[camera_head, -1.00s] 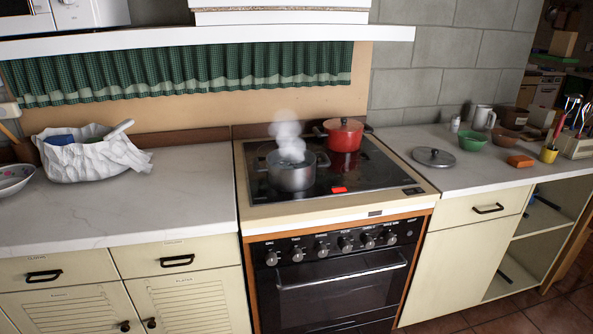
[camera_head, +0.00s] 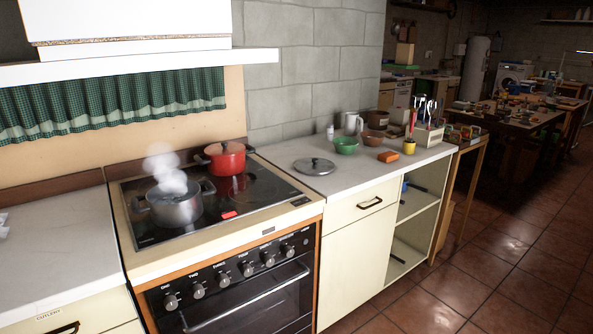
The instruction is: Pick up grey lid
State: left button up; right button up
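The grey lid (camera_head: 314,166) lies flat on the white counter just right of the stove, with its dark knob facing up. A grey pot (camera_head: 173,205) stands uncovered on the front left of the black cooktop, with white steam rising from it. A red pot (camera_head: 226,160) with a red lid on it stands at the back of the cooktop. Neither of my grippers shows in the head view.
A green bowl (camera_head: 346,145), an orange block (camera_head: 388,156), a brown bowl (camera_head: 372,138) and a yellow cup (camera_head: 409,146) stand right of the lid. The counter (camera_head: 338,183) in front of the lid is clear. The tiled floor (camera_head: 480,260) is open at the right.

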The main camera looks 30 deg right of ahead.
aim_at(309, 166)
jog(key=i+l+u, duration=0.1)
jog(key=l, duration=0.45)
jog(key=i+l+u, duration=0.1)
jog(key=l, duration=0.45)
jog(key=i+l+u, duration=0.1)
jog(key=l, duration=0.5)
jog(key=i+l+u, duration=0.1)
jog(key=l, duration=0.45)
jog(key=i, duration=0.1)
